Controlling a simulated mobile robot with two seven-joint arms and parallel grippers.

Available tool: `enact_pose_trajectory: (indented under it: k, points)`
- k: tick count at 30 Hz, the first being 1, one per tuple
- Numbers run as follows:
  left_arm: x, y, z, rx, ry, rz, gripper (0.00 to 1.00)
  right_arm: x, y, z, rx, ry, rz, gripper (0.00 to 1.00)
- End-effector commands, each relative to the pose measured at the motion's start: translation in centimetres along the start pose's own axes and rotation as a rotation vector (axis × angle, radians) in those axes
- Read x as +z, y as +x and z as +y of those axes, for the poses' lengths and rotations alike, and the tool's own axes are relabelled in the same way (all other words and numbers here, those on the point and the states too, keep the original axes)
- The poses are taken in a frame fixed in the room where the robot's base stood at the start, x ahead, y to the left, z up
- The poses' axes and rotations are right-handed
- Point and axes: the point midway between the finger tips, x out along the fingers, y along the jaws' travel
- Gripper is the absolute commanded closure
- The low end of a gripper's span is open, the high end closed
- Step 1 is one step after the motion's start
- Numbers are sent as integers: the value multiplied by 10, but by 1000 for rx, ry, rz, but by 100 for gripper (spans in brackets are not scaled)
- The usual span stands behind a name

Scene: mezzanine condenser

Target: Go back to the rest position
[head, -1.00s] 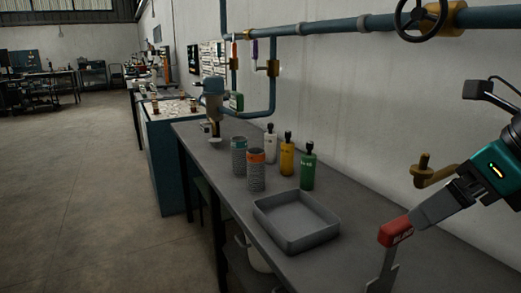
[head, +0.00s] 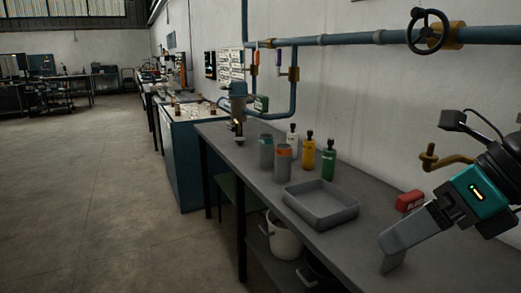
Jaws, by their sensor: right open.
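My right gripper (head: 393,253) is at the lower right, over the front part of the grey workbench (head: 345,262). Its fingers point down and left, and nothing shows held between them. It is open, though the near finger hides most of the gap. A small red block (head: 409,201) with a pale marking sits on the bench behind the gripper, apart from it in the picture. My left gripper is not in view.
A grey tray (head: 320,216) lies left of my gripper. Two grey canisters (head: 283,165) and white, yellow (head: 308,158) and green (head: 328,164) bottles stand behind it. A blue pipe with a handwheel (head: 428,31) and a brass fitting (head: 446,159) line the wall. Floor at left is clear.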

Motion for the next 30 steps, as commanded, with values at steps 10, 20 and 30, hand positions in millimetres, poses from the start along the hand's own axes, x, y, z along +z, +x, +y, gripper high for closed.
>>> enact_pose_trajectory:
  k: [10, 20, 30]
  points:
    - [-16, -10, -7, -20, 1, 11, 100, 40, 41, 99, 923, 402, -189, 0]
    - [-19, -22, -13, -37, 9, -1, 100, 52, 96, 16, 1369, 1514, -602, 0]
    - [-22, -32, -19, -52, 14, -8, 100, -130, 235, -41, 924, 2711, -768, 0]
